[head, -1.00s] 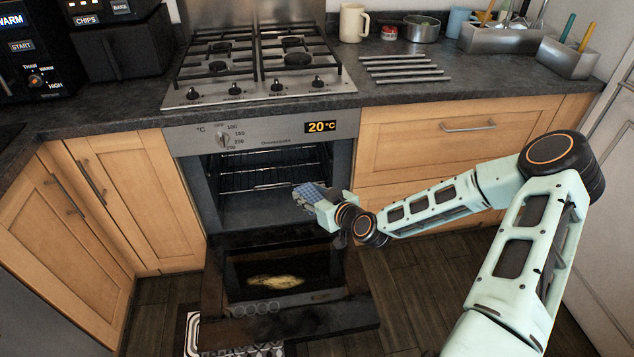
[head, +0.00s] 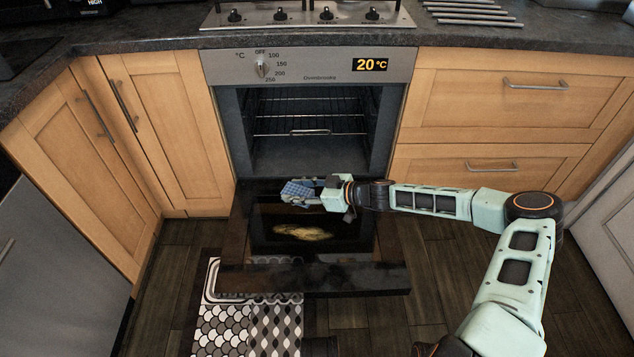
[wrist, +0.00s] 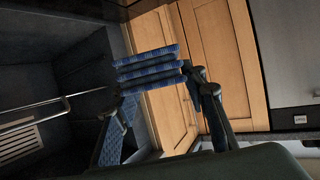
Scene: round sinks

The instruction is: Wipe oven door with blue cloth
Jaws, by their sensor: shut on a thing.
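The oven door (head: 350,236) is folded down open, with a yellowish-brown stain (head: 302,232) on its dark inner glass. My gripper (head: 308,188) is shut on the blue cloth (head: 297,190), above the inner end of the door, near the oven opening. The stain lies just in front of the cloth in the head view. In the wrist view the blue cloth (wrist: 150,67) shows as folded layers at the fingers of my gripper (wrist: 165,110). Whether the cloth touches the door I cannot tell.
The oven cavity (head: 305,135) with its wire rack is open behind my gripper. Wooden drawers (head: 500,105) stand to the right and cupboards (head: 165,135) to the left. A patterned mat (head: 245,325) lies on the floor below the door. The dark floor to the right is clear.

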